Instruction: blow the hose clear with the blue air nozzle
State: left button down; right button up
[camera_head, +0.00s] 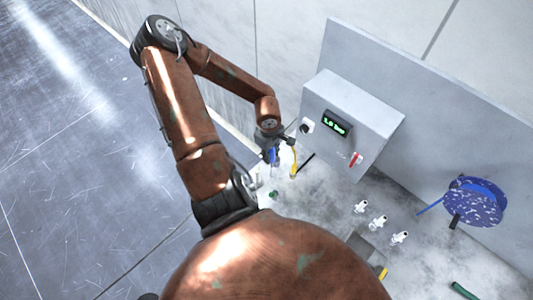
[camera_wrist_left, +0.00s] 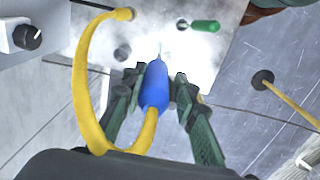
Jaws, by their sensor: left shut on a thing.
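My left gripper (camera_head: 270,143) is shut on the blue air nozzle (camera_head: 274,156), above the light bench top beside the control box. In the left wrist view the blue nozzle (camera_wrist_left: 155,88) sits between the two fingers (camera_wrist_left: 157,80), its thin tip pointing away from the gripper. A yellow air line (camera_wrist_left: 82,75) runs from its rear and loops round to the left. The yellow line also shows in the head view (camera_head: 294,160). A blue speckled coil (camera_head: 474,203) hangs at the right; I cannot tell whether it is the task's hose. My right gripper is out of view.
The grey control box (camera_head: 368,112) has a green display (camera_head: 335,125), a black knob (camera_head: 307,125) and a red lever (camera_head: 355,159). Several white fittings (camera_head: 378,222) stand on the bench. A small green-handled piece (camera_wrist_left: 205,26) lies past the nozzle. A grey panel (camera_head: 430,120) stands behind.

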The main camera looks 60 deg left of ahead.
pick_arm(q)
jog(key=shift+w+d+f+b, duration=0.6)
jog(key=shift+w+d+b, duration=0.35)
jog(key=shift+w+d, duration=6.3)
jog(key=shift+w+a+f+b, duration=0.15)
jog(key=shift+f+b, duration=1.5)
jog(key=shift+f, duration=1.1)
jog(key=shift+w+a+f+b, duration=0.2)
jog(key=shift+f+b, duration=1.5)
jog(key=shift+f, duration=1.1)
jog(key=shift+w+a+f+b, duration=0.15)
jog(key=shift+f+b, duration=1.5)
jog(key=shift+f, duration=1.1)
jog(key=c, duration=1.5)
grip_release()
jog(key=shift+o, duration=0.2)
jog(key=shift+r, duration=0.1)
